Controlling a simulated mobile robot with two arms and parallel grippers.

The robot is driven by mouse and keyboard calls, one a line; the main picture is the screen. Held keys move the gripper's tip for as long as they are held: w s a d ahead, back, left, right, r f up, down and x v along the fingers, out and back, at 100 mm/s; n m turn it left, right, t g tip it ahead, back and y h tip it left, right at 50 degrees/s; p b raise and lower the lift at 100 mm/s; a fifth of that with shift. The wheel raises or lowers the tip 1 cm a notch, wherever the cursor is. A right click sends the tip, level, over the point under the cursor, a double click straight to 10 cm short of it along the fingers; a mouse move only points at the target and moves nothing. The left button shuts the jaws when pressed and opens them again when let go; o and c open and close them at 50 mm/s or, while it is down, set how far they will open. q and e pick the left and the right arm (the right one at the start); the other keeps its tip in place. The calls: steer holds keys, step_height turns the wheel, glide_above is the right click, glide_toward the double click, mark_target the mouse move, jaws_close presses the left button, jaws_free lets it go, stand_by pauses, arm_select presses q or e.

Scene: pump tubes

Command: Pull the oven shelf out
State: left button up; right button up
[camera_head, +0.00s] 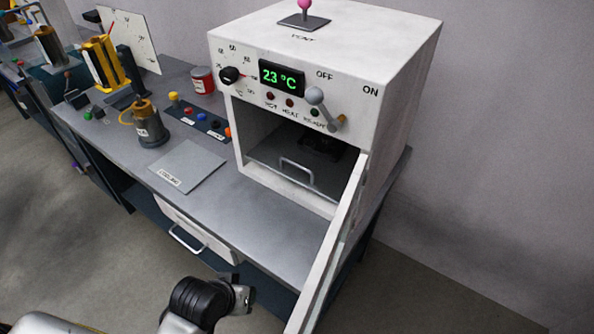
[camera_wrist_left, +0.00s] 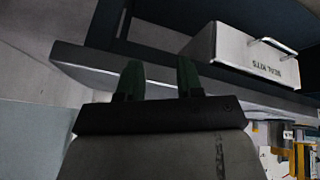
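The white oven (camera_head: 325,75) stands on the bench with its door (camera_head: 328,255) swung open toward the front right. Inside its dark chamber lies the grey oven shelf (camera_head: 265,150), pushed in, with a light bar handle (camera_head: 297,170) at its front. Something dark sits on the shelf toward the back, hard to make out. My left gripper (camera_head: 242,293) is low in front of the bench, left of the open door and well apart from the shelf handle. In the left wrist view its two fingers (camera_wrist_left: 160,78) stand apart with nothing between them. My right gripper is not in view.
A white drawer (camera_head: 195,228) with a bar handle sits under the bench front; it also shows in the left wrist view (camera_wrist_left: 245,50). A grey plate (camera_head: 187,166), a pump body (camera_head: 148,125) and a red can (camera_head: 203,80) stand left of the oven. The bench front (camera_head: 250,215) is clear.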

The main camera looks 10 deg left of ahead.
mark_target(297, 164)
arm_select(q)
steer(key=w+r+n+t+h, duration=0.1)
steer(key=w+r+n, duration=0.1)
steer(key=w, duration=0.2)
steer(key=w+d+r+n+t+h, duration=0.1)
steer(key=w+n+t, duration=0.1)
steer(key=w, duration=0.2)
steer(key=w+d+r+n+t+h, duration=0.1)
steer(key=w+r+n, duration=0.1)
steer(key=w, duration=0.2)
steer(key=shift+w+d+r+t, duration=0.15)
steer(key=shift+w+r+t, duration=0.15)
steer(key=shift+r+t, duration=0.1)
steer(key=w+r+n+t+h, duration=0.1)
steer(key=w+r+n+t, duration=0.35)
steer(key=w+n, duration=0.4)
steer(key=shift+m, duration=0.85)
steer(key=x, duration=0.7)
steer(key=r+b+x, duration=0.1)
steer(key=x, duration=0.3)
steer(key=shift+w+a+f, duration=0.1)
steer(key=shift+w+a, duration=0.2)
steer(key=shift+w, duration=0.05)
jaws_close()
